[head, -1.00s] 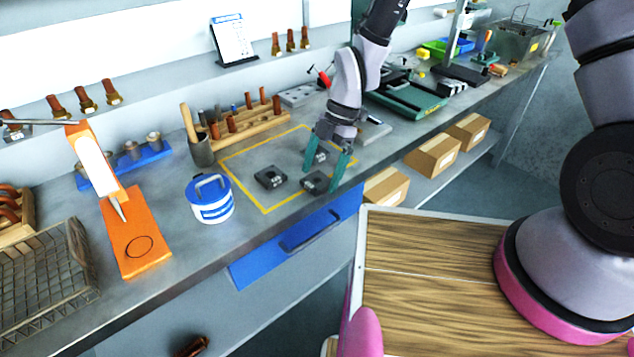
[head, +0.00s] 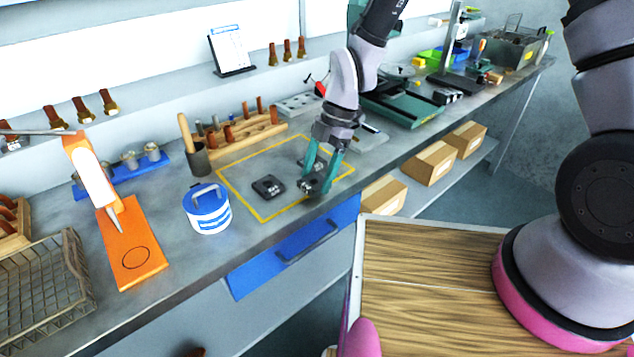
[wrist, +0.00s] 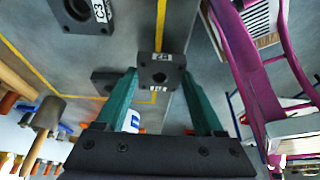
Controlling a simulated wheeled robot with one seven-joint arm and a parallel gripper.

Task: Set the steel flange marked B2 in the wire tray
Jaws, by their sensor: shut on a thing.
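My gripper (head: 317,182) is shut on a dark square flange with a central hole (wrist: 158,72), near the front right of the yellow-outlined area. The held flange's pale labels are too small to read surely, so I cannot confirm B2. I cannot tell whether it is clear of the bench. A second dark flange (head: 268,187) lies to its left; it shows partly behind a finger in the wrist view (wrist: 103,82). A third, labelled C3 (wrist: 85,12), is mostly hidden behind my gripper in the head view. The wire tray (head: 42,280) stands at the far left and looks empty.
Between my gripper and the tray stand a white-and-blue canister (head: 208,210) and an orange board (head: 135,240) with an upright orange-and-white tool. A wooden rack (head: 235,138) of pegs is behind. A blue drawer (head: 300,248) is below the bench's front edge.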

